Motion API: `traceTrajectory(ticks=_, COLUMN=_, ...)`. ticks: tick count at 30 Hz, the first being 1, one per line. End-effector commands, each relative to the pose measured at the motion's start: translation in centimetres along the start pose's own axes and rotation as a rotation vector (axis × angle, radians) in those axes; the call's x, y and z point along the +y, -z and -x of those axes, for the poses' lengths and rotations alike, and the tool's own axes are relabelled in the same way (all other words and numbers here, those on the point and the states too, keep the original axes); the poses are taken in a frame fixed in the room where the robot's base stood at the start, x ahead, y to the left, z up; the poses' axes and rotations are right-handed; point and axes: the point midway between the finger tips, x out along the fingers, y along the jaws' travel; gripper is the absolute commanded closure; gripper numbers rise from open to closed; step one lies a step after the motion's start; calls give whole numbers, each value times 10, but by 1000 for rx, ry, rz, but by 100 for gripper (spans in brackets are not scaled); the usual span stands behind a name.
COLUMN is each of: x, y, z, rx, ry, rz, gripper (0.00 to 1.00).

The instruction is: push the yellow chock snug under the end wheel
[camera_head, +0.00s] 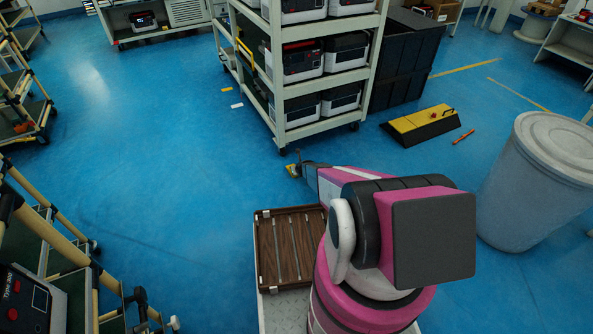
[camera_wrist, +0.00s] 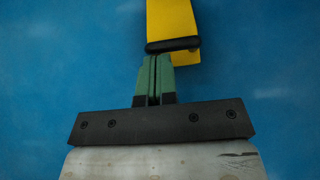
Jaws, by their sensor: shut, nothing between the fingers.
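The yellow chock (camera_head: 292,171) is on the blue floor, just below the wheel at the rack's near corner (camera_head: 283,151) in the head view. A small floor gap seems to show between chock and wheel. In the wrist view the chock (camera_wrist: 170,20) is a yellow strip with a dark bar across its near end. My gripper (camera_head: 301,168) is right beside the chock, low near the floor. Its green fingers (camera_wrist: 154,58) are shut and empty, with their tips at the dark bar. I cannot tell whether they touch it. The wheel is not visible in the wrist view.
The cream rack (camera_head: 325,83) carries boxed units above the wheel. A yellow-and-black ramp (camera_head: 422,125) and an orange stick (camera_head: 463,136) lie to the right, near a grey bin (camera_head: 535,180). Floor left of the rack is mostly open, with small yellow and white marks.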

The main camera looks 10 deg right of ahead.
Motion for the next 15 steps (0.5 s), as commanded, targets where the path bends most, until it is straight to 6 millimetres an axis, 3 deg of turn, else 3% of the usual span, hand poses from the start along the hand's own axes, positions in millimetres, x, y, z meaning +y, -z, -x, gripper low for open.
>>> traceTrajectory(ticks=5, x=-1, y=-14, z=-16, rx=-1, ry=-1, rz=2, gripper=100)
traceTrajectory(ticks=15, x=0, y=-68, z=-72, rx=0, ry=-1, rz=3, gripper=100)
